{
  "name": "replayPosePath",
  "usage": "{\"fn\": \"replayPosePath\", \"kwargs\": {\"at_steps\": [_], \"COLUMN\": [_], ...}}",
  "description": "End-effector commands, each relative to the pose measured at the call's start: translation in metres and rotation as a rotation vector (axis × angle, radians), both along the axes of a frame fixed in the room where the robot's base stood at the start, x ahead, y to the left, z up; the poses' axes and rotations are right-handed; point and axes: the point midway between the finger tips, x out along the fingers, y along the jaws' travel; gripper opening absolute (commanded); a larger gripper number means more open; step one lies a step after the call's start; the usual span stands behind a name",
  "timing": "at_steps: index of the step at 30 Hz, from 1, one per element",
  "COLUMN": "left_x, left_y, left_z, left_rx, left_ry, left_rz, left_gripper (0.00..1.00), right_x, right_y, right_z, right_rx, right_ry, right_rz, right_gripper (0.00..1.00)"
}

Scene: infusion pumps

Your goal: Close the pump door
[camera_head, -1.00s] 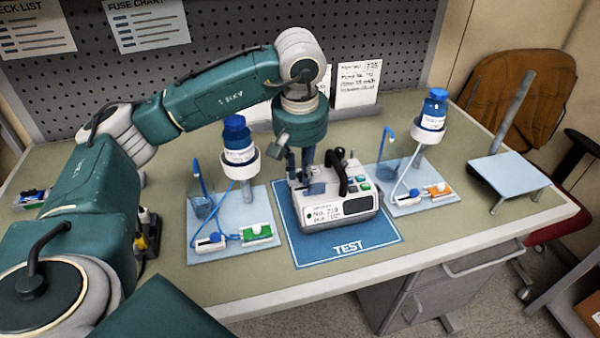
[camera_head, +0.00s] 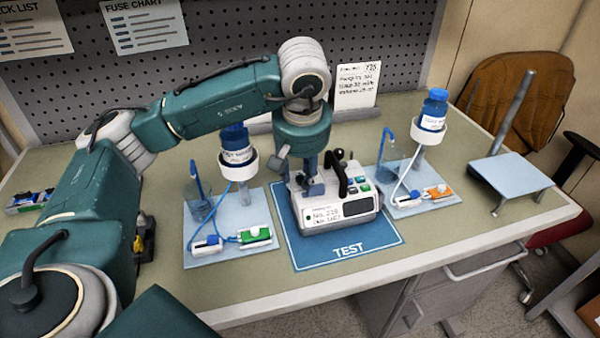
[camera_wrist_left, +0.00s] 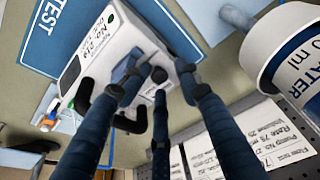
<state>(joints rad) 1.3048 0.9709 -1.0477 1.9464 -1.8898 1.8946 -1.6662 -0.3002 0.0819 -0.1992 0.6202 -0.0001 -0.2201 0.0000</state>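The white pump (camera_head: 340,212), with a dark screen and a label, stands upright on the blue TEST mat (camera_head: 347,250). It has a black handle (camera_head: 340,172) on top. It also fills the upper left of the left wrist view (camera_wrist_left: 105,50). My left gripper (camera_head: 312,188) points down over the pump's left part. In the left wrist view its fingertips (camera_wrist_left: 163,75) are apart over the pump, with nothing clearly held between them. A small blue-grey part (camera_wrist_left: 125,68) lies by one fingertip; I cannot tell whether it is the door. The door's state is unclear. My right gripper is not seen.
A stand with a blue-capped bottle (camera_head: 237,150) is left of the mat, and a similar bottle stand (camera_head: 432,115) is at the right. A pale blue small stand (camera_head: 508,170) is farther right. A paper card (camera_head: 357,85) stands behind. The table front is clear.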

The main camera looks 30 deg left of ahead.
Motion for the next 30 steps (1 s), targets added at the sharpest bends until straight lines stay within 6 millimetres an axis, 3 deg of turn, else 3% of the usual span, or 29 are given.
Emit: {"fn": "replayPosePath", "kwargs": {"at_steps": [8, 21, 30], "left_x": [-0.001, -0.013, -0.017], "left_y": [-0.002, -0.010, -0.012], "left_z": [0.003, 0.063, 0.077], "left_rx": [-0.001, 0.000, -0.001], "left_ry": [0.001, -0.004, 0.001], "left_rz": [-0.002, -0.002, 0.000], "left_gripper": [0.35, 0.35, 0.35], "right_x": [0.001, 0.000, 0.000], "right_y": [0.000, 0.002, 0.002], "right_z": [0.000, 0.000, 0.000], "right_rx": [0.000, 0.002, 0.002], "right_ry": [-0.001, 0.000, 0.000], "right_rz": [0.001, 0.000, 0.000], "right_gripper": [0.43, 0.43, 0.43]}}
